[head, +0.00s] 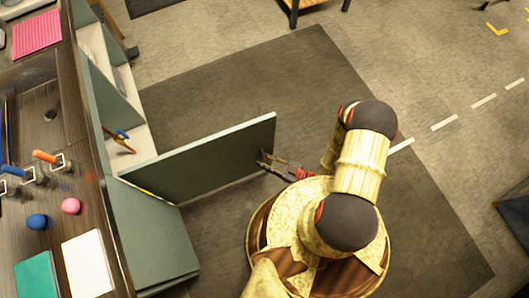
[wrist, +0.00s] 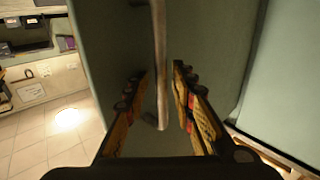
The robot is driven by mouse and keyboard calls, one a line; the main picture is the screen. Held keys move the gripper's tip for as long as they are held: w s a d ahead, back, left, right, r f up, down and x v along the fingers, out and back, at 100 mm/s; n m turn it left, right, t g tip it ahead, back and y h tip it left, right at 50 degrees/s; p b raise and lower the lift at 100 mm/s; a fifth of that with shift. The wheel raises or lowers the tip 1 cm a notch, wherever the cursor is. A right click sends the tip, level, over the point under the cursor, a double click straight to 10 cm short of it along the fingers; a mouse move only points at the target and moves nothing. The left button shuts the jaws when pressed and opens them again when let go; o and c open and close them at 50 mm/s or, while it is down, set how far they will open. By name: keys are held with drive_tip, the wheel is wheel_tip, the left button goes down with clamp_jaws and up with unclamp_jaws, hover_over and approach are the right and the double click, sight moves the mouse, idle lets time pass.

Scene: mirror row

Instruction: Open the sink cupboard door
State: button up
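The grey-green cupboard door (head: 205,158) stands swung far out from the counter row in the head view. It also fills the middle of the wrist view (wrist: 205,30). A grey bar handle (wrist: 160,65) runs along the door's face. My gripper (head: 268,160) is at the door's outer end. In the wrist view my gripper (wrist: 160,72) has its fingers on either side of the handle, with a visible gap to the bar on each side. The fingers are open and not closed on it.
Another grey-green panel (head: 155,240) is nearer me. The dark counter (head: 50,195) holds small items. The dark floor mat (head: 300,80) beyond the door is clear.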

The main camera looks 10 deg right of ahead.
drive_tip(key=v, duration=0.7)
drive_tip(key=shift+s+d, duration=0.15)
drive_tip(key=shift+d, duration=0.05)
idle(0.7)
